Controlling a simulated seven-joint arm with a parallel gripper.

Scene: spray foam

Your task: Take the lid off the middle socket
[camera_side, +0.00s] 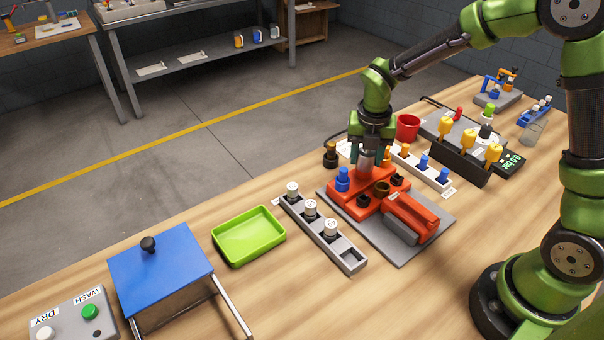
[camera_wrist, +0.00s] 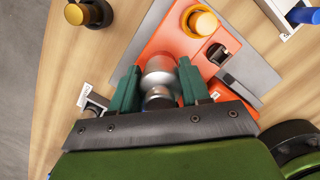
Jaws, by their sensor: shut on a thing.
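My gripper (camera_wrist: 158,88) is shut on a silver-grey rounded piece (camera_wrist: 158,65), with a green finger on each side. In the side view my gripper (camera_side: 368,150) points down at the back of the orange-red block (camera_side: 350,205), and the grey piece (camera_side: 365,163) shows below the fingers. I cannot tell whether this piece is the lid, or whether it touches the block. The ring shows yellow in the wrist view (camera_wrist: 200,22).
The block stands on a grey plate (camera_side: 433,240) beside a red handle-like part (camera_side: 411,214). A grey rack with white-capped jars (camera_side: 310,208), a green tray (camera_side: 248,236) and a blue-topped stand (camera_side: 160,265) lie left. A red cup (camera_side: 407,127) and a white rack (camera_side: 440,182) are right.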

